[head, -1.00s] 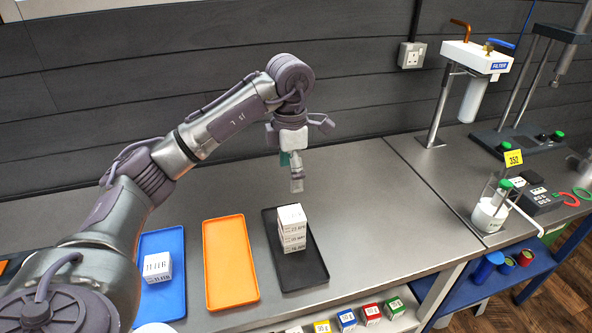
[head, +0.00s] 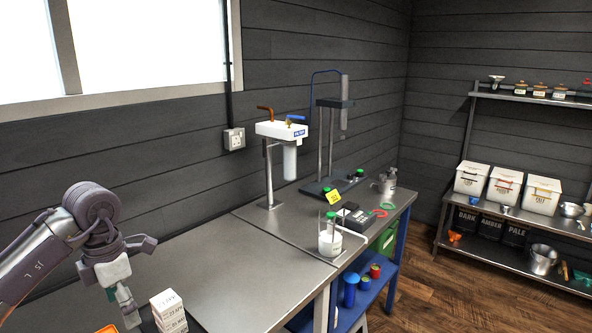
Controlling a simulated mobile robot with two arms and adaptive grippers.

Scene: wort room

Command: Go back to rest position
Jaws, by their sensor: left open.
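My left gripper (head: 127,308) hangs at the lower left of the head view, fingers pointing down. It is open, and I see nothing held in it. A stack of white labelled boxes (head: 168,308) stands just right of it in the picture, with a gap between them. The lower part of the stack is cut off by the frame's bottom edge. My right gripper is not in view.
An orange tray's edge (head: 107,329) shows at the bottom left. The steel bench (head: 220,270) is clear right of the boxes. Farther along stand a filter unit (head: 282,130), a white beaker (head: 330,242) and a steel jug (head: 387,185). A shelf rack (head: 510,260) with white bins stands at right.

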